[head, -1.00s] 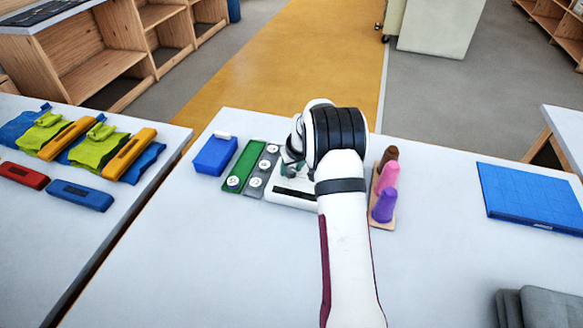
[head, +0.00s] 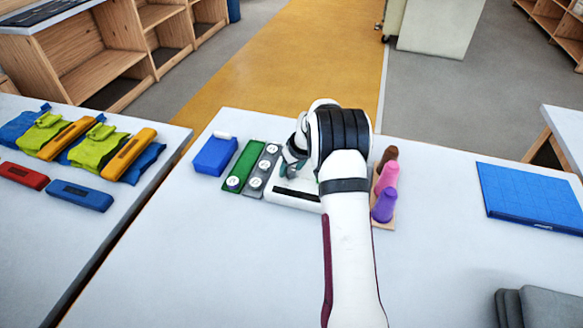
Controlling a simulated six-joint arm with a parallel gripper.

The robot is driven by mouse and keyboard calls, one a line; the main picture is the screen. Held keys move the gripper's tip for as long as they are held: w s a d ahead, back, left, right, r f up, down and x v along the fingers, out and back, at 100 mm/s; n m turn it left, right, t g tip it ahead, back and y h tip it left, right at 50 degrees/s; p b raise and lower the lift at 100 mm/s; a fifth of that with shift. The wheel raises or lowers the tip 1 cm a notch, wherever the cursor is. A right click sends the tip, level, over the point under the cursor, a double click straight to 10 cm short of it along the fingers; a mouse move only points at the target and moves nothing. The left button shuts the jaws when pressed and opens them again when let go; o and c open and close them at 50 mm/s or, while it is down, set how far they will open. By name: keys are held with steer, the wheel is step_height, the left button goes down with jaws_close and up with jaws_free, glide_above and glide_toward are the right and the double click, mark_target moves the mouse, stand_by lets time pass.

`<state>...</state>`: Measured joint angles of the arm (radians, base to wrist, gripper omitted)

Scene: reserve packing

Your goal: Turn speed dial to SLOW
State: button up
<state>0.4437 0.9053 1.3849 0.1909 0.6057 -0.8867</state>
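A white device (head: 302,192) with a dark slot along its front stands on the table just left of my forearm. My gripper (head: 289,171), with teal-grey fingertips, points down over the left part of this device. My own wrist and arm cover much of the device. I cannot make out the speed dial or its SLOW mark; it may be hidden under the gripper. I cannot tell whether the fingers touch anything or how far apart they are.
Left of the device are a grey strip with white round pieces (head: 256,183), a green tray (head: 243,168) and a blue box (head: 215,155).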

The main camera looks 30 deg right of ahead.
steer(key=shift+o, duration=0.5)
steer(key=v, duration=1.5)
steer(key=shift+s+r, duration=0.25)
steer(key=shift+r, duration=0.1)
steer(key=s+a+r+m+g+y, duration=0.15)
steer(key=s+a+r, duration=0.25)
steer(key=s+a, duration=0.7)
steer(key=s+a+m+g, duration=0.1)
steer(key=s+a, duration=0.3)
steer(key=s, duration=0.3)
steer(key=s+a+f+m+g, duration=0.1)
steer(key=s+a, duration=0.3)
steer(key=s, duration=0.4)
steer(key=s+a+f+m+g, duration=0.1)
steer(key=s+a+m, duration=0.1)
steer(key=s+a, duration=0.3)
steer(key=shift+s, duration=1.25)
